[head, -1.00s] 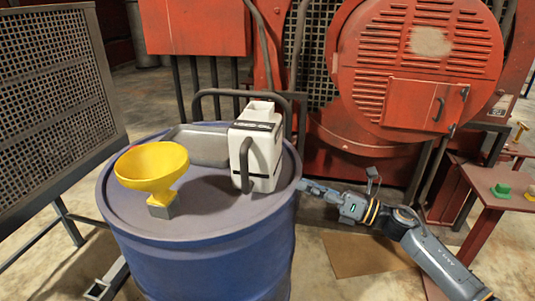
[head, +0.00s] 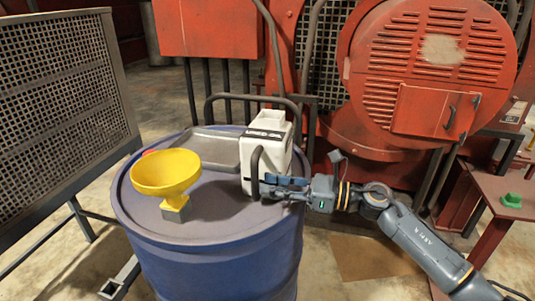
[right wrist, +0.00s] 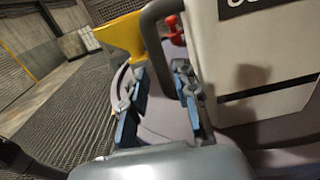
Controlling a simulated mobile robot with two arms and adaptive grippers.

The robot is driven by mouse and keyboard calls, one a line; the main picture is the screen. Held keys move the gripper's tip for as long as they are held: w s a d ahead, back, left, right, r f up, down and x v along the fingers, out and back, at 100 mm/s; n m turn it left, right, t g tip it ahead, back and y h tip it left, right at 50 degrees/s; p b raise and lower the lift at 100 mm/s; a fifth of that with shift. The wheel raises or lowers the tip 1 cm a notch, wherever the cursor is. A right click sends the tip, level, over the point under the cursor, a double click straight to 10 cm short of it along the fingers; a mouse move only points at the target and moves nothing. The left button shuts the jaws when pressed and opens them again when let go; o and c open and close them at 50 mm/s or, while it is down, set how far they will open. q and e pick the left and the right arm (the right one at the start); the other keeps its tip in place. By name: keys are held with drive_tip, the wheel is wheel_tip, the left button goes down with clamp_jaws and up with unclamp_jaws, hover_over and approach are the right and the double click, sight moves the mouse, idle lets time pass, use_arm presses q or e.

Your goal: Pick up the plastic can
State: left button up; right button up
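The white plastic can (head: 267,150) stands upright on the blue drum (head: 215,255), its dark grey loop handle facing the front. My right gripper (head: 268,188) reaches in from the right, low at the handle. In the right wrist view the can (right wrist: 265,60) fills the right side. There the gripper's two fingers (right wrist: 160,95) are apart, and the lower part of the handle (right wrist: 158,50) shows between them; contact cannot be told. My left gripper is not in view.
A yellow funnel (head: 165,172) on a grey block stands left of the can. A grey tray (head: 215,148) lies behind it. A red table (head: 490,190) with a green item (head: 511,200) stands at the right. Red machinery (head: 425,70) fills the back.

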sight(258, 180)
drive_tip(key=p+x, duration=0.2)
drive_tip(key=x, duration=0.2)
drive_tip(key=shift+r, duration=0.15)
drive_tip(key=shift+w+a, duration=0.15)
drive_tip(key=shift+a, duration=0.3)
drive_tip(key=shift+d+f, duration=0.1)
drive_tip(key=shift+f, duration=0.1)
clamp_jaws()
drive_tip(key=shift+r, duration=0.2)
